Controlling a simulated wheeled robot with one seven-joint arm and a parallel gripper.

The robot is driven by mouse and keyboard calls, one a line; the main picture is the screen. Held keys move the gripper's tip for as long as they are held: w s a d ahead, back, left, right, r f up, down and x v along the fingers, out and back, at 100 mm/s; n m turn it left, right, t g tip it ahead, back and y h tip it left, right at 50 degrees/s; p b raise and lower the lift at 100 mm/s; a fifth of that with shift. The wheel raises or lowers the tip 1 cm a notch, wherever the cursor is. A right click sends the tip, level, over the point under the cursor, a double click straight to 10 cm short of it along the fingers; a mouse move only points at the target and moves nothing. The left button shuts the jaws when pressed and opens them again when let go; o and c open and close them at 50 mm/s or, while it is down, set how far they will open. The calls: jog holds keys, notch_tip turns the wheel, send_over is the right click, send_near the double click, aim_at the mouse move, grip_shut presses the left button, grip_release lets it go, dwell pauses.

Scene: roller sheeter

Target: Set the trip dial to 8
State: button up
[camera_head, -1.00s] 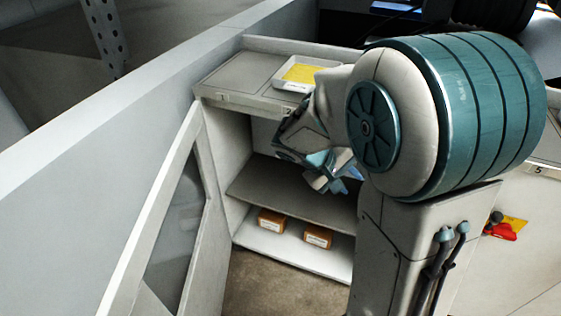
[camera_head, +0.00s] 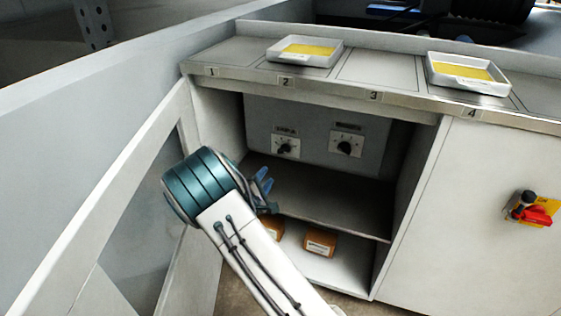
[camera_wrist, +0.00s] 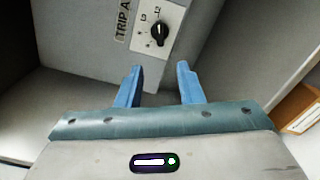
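Two black dials sit on white plates on a grey panel (camera_head: 318,122) inside the open cabinet. The left dial (camera_head: 286,147) has a label above it that I cannot read in the head view. In the wrist view the near dial (camera_wrist: 159,34) stands beside a label beginning "TRIP A", with small marks around it. The right dial (camera_head: 346,146) has its own blurred label. My gripper (camera_wrist: 157,70) has its two blue fingers apart with nothing between them. It is short of the dial, not touching it. In the head view my gripper (camera_head: 265,184) is at the cabinet opening, below and left of the dials.
A shelf (camera_head: 335,200) lies below the panel, with orange boxes (camera_head: 320,242) on the level under it. The open cabinet door (camera_head: 115,215) is at the left. Trays (camera_head: 305,50) stand on the numbered counter above. A red switch (camera_head: 537,214) is at the right.

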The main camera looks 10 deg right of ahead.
aim_at(282, 152)
jog(key=b+x, duration=0.2)
jog(key=x, duration=1.1)
jog(key=shift+w+d+r+b, duration=0.1)
jog(key=shift+w+d+b, duration=0.15)
jog(key=shift+b, duration=0.1)
jog(key=shift+c, duration=0.3)
grip_shut()
